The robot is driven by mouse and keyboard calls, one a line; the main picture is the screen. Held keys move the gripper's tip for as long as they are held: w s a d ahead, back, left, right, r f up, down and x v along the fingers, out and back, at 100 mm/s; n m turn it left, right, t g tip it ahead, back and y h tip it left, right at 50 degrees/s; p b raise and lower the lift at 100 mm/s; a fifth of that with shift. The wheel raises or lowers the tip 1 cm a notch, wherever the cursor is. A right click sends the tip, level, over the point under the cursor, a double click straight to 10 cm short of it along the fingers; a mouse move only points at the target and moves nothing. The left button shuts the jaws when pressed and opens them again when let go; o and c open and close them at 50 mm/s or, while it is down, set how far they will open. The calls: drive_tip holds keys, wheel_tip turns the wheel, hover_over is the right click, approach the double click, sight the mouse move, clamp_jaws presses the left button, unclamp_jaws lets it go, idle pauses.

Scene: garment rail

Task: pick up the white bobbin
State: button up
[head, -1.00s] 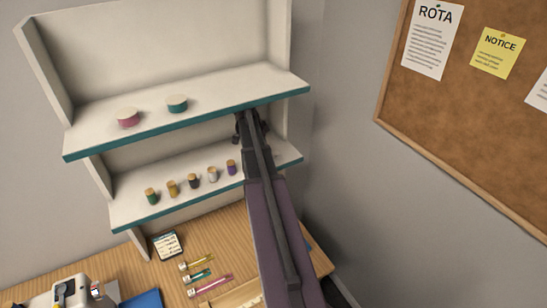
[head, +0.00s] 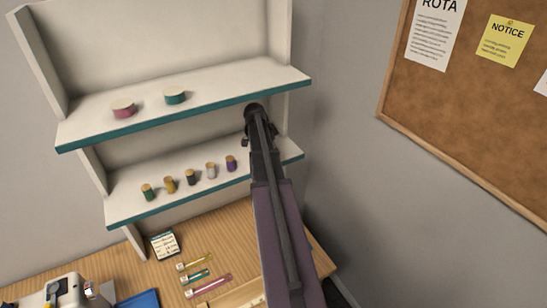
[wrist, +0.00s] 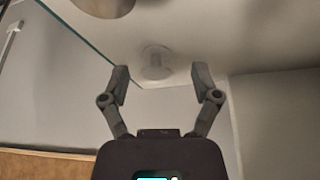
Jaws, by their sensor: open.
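The white bobbin (head: 211,170), pale with a tan top, stands upright in the row on the lower shelf, second from the right, left of my arm in the head view. My gripper (head: 254,124) is at the right end of the shelves, above and right of the row and apart from it. In the wrist view my gripper (wrist: 162,82) is open, its two fingers spread with nothing held. A faint pale round form shows beyond the fingertips on a white surface; I cannot tell whether it is the bobbin.
Purple (head: 231,163), black (head: 191,177), gold (head: 169,185) and green (head: 148,192) bobbins share the lower shelf (head: 125,211). The upper shelf (head: 235,85) overhangs it, carrying a pink tin (head: 123,109) and a teal tin (head: 175,97). A wall stands close on the right.

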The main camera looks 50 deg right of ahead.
drive_tip(key=shift+d+f, duration=0.1)
drive_tip(key=shift+f, duration=0.1)
idle(0.5)
drive_tip(key=c, duration=0.8)
